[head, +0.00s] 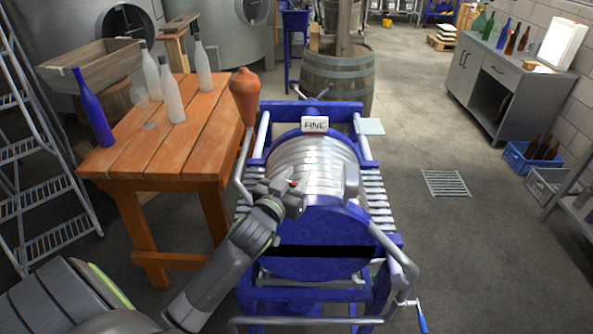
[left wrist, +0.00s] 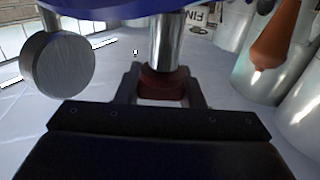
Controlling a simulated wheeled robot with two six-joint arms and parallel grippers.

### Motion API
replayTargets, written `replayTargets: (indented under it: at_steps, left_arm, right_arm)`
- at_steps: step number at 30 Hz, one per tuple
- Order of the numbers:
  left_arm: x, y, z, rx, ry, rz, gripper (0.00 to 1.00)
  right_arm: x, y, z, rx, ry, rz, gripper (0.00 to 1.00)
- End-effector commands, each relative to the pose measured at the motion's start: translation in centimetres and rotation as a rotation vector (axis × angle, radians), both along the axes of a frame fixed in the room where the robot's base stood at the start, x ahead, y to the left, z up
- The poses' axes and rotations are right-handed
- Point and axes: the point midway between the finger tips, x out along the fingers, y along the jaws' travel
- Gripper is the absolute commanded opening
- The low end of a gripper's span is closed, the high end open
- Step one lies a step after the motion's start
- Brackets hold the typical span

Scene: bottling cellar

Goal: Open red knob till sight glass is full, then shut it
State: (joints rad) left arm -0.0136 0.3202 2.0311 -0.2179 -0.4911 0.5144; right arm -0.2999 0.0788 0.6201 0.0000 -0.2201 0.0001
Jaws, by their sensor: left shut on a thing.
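The red knob (left wrist: 162,84) sits on the end of a shiny metal stem in the left wrist view. My left gripper (left wrist: 160,92) is shut on it, one finger on each side. In the head view my left gripper (head: 293,190) is at the front left of the ribbed steel drum on the blue machine (head: 325,232). My right gripper is not in view.
A grey metal cylinder (head: 351,181) stands right of the gripper; a round grey end (left wrist: 57,68) shows close by in the wrist view. A wooden table (head: 150,157) with bottles stands left.

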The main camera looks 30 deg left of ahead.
Motion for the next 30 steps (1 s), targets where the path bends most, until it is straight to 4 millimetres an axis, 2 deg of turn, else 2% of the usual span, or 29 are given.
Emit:
replayTargets:
  at_steps: [5,18,30]
  left_arm:
    - [0.0,0.1,-0.1,-0.006,-0.003,0.113,0.12]
    - [-0.1,0.5,-0.3,-0.005,-0.004,0.363,0.12]
    - [-0.2,0.8,-0.1,-0.001,0.0,0.457,0.12]
  right_arm:
    - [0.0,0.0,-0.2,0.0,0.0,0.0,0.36]
    - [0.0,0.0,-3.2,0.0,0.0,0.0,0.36]
    - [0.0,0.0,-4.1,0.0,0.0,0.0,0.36]
